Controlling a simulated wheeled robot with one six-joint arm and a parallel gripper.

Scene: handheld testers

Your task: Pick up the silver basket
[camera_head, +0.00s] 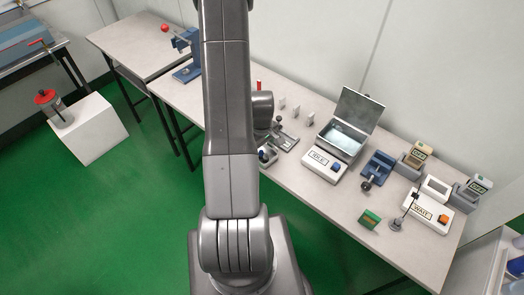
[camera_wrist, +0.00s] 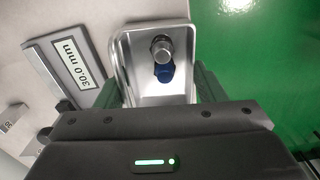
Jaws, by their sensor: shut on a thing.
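The silver basket (camera_wrist: 126,62) is a shallow metal tray with rounded corners, in the upper middle of the wrist view. A grey cylindrical knob with a dark blue part (camera_wrist: 163,62) lies in it. My gripper (camera_wrist: 160,88) has one dark finger at the basket's left side and one at its right side, and is shut on the basket. The gripper body covers the near end of the basket.
A grey gauge reading 30.0 mm (camera_wrist: 74,60) is close left of the basket. Green floor (camera_wrist: 265,60) is on the right. The long table (camera_head: 300,172) holds an open-lidded metal box (camera_head: 341,143), an IDLE box (camera_head: 324,164), a blue clamp (camera_head: 377,168) and a WAIT box (camera_head: 427,212).

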